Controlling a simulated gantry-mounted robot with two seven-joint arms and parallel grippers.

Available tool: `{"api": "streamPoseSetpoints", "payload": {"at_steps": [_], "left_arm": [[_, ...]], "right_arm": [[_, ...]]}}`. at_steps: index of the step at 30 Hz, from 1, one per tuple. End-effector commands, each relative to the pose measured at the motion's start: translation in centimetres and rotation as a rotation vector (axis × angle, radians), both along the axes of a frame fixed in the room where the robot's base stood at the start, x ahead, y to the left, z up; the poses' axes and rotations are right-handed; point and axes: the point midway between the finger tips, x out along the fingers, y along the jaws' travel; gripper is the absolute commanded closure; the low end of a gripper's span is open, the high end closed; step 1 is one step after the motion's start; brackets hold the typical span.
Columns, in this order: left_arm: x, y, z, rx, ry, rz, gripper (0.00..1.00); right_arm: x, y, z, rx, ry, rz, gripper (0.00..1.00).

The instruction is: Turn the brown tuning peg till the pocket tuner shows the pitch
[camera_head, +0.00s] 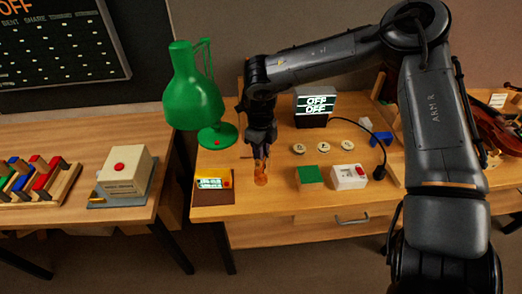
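My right gripper (262,148) points down over the front left of the right-hand bench. An orange-brown upright piece (261,173), which looks like the brown tuning peg, is directly below its fingertips. The fingers are small and dark here; I cannot tell whether they touch or grip it. A small device with a lit greenish screen (212,184), likely the pocket tuner, lies on a brown base to the left of the gripper; its reading is too small to make out. My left gripper is not in view.
A green lamp (193,90) stands left of the gripper. A violin (496,128) is at far right.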

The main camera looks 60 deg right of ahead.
Motion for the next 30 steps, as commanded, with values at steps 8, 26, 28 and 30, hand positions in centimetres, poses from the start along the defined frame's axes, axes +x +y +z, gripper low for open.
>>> {"api": "streamPoseSetpoints", "payload": {"at_steps": [8, 26, 28, 30], "left_arm": [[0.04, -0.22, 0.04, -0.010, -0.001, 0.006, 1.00], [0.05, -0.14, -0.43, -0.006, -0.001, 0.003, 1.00], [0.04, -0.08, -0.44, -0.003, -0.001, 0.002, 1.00], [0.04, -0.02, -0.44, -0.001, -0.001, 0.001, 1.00]], "right_arm": [[0.00, 0.00, 0.02, 0.000, 0.000, 0.000, 1.00], [0.00, 0.00, 0.04, 0.000, 0.000, -0.255, 1.00], [0.00, 0.00, 0.05, 0.000, 0.000, -0.254, 1.00], [0.00, 0.00, 0.05, 0.000, 0.000, -0.254, 1.00]]}}
